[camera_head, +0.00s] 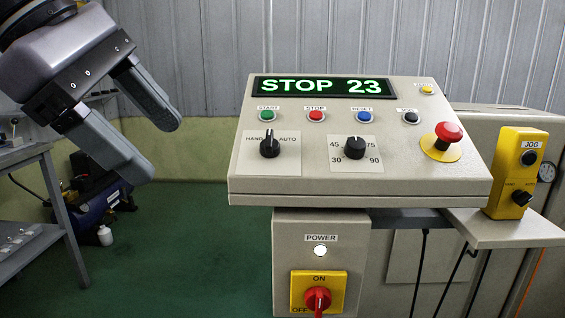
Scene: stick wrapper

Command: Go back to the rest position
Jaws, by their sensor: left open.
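My left gripper (160,142) is at the upper left, raised in the air and pointing down to the right. Its two grey fingers are spread apart with nothing between them. It is left of the control panel (215,186) and does not touch it. The panel's display (321,87) reads "STOP 23" in green. Below the display are a green start button (266,115), a red stop button (316,115), a blue reset button (364,116) and a black button (411,117). My right gripper is not in view.
A red emergency button (448,131) stands out on the panel's right. A yellow jog box (516,172) sits on a side shelf (500,232). A red power switch (317,299) is below. A grey bench (30,155) is at left.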

